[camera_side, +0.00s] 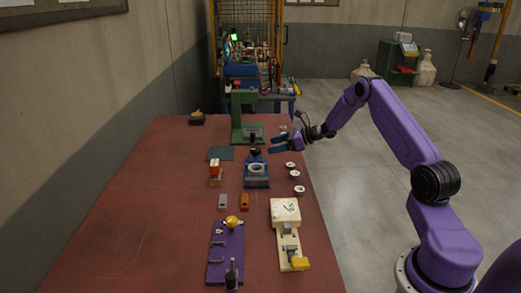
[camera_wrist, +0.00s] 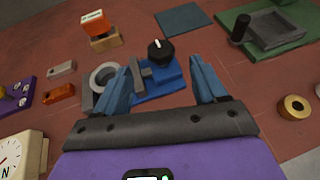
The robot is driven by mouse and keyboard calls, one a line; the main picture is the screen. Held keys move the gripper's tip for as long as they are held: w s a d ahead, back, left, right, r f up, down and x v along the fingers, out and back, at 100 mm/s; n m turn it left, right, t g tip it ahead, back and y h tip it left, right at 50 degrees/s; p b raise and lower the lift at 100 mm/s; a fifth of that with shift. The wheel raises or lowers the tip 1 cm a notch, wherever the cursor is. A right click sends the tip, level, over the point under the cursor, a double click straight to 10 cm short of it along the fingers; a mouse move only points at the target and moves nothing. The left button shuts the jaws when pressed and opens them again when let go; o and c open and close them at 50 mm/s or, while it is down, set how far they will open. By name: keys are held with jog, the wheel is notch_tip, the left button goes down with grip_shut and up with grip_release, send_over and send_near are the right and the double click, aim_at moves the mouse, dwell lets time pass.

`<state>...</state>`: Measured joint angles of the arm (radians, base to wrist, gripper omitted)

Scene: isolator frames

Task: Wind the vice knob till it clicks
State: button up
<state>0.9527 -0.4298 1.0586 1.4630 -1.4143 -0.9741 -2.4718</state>
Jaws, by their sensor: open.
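The blue vice (camera_side: 257,182) stands mid-table in the side view, and its blue body (camera_wrist: 158,88) shows between my fingers in the wrist view. Its black knob (camera_wrist: 160,52) is at the far end, upright, with a white mark on top; the knob also shows in the side view (camera_side: 255,152). A grey ring (camera_wrist: 103,77) sits at the vice's other end, partly behind my left finger. My gripper (camera_side: 277,143) is open and empty, to the right of the knob. In the wrist view the fingertips (camera_wrist: 165,62) appear on either side of the knob, apart from it.
A green press (camera_side: 238,118) stands just behind the vice. An orange-topped stamp (camera_side: 214,170) is to its left, and several round pieces (camera_side: 298,190) lie to its right. A cream scale (camera_side: 285,211) and a purple plate (camera_side: 226,250) are nearer the camera. The table's left side is clear.

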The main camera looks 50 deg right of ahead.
aim_at(257, 149)
jog(key=x, duration=0.6)
jog(key=shift+w+a+f, duration=0.2)
jog(key=shift+w+a, duration=0.05)
jog(key=shift+w, duration=0.05)
jog(key=c, duration=1.1)
